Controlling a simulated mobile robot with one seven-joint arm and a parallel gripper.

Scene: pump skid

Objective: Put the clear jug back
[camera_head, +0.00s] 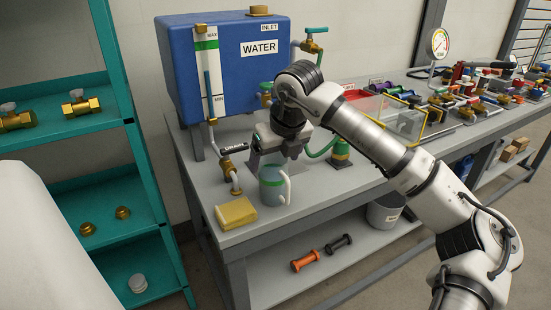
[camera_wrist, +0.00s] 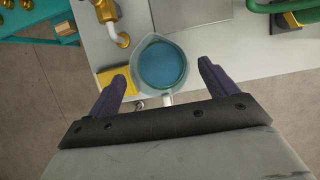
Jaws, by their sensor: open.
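The clear jug (camera_head: 271,187) stands on the grey bench near its front edge, with a green band and a white handle on its right side. In the wrist view the jug (camera_wrist: 163,66) is seen from above and holds blue liquid. Its handle points toward my gripper. My gripper (camera_wrist: 163,82) is open, its two dark fingers spread to either side of the jug's near part. In the head view my gripper (camera_head: 291,150) is above and behind the jug. Whether a finger touches the jug cannot be told.
A yellow sponge (camera_head: 236,213) lies left of the jug. The blue water tank (camera_head: 225,65) with its drain pipe (camera_head: 229,168) stands behind. A green-and-brass fitting (camera_head: 341,153) is to the right. Teal shelves (camera_head: 75,130) stand at the left. A grey bucket (camera_head: 384,212) sits on the lower shelf.

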